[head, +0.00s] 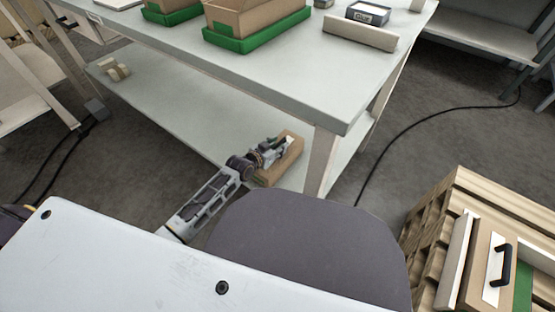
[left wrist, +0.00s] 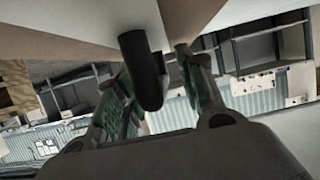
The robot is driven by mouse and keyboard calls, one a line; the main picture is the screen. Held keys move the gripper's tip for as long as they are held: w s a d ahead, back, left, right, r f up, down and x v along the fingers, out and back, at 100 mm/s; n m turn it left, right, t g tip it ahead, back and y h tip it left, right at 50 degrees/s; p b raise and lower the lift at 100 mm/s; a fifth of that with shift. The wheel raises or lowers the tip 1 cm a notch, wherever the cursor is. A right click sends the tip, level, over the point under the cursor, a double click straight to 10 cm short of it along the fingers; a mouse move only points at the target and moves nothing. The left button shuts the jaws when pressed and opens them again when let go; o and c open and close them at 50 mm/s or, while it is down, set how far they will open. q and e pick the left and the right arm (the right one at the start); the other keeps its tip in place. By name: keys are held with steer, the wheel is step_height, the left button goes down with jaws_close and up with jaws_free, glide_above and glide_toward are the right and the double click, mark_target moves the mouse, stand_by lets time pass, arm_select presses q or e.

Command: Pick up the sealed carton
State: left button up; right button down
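A brown carton (head: 292,158) with a pale top patch sits at the near right end of the table's lower shelf. My left gripper (head: 278,146) reaches it from the left and overlaps its top; contact is too small to judge in the head view. In the left wrist view, a dark rounded bar (left wrist: 145,70), like a handle, stands in front of a tan and white surface (left wrist: 190,18). My left gripper (left wrist: 158,75) has its fingers spread on either side of this bar, with a gap at the right finger. My right gripper is not in view.
The table's top (head: 270,75) overhangs the shelf (head: 185,115), and a table leg (head: 320,160) stands right of the carton. A wooden crate (head: 425,215) holds a panel with a black handle (head: 503,265) at right. A cable (head: 400,135) crosses the floor.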

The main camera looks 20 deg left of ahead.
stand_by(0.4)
arm_select(q)
jaws_close()
steer(key=shift+r, duration=0.1)
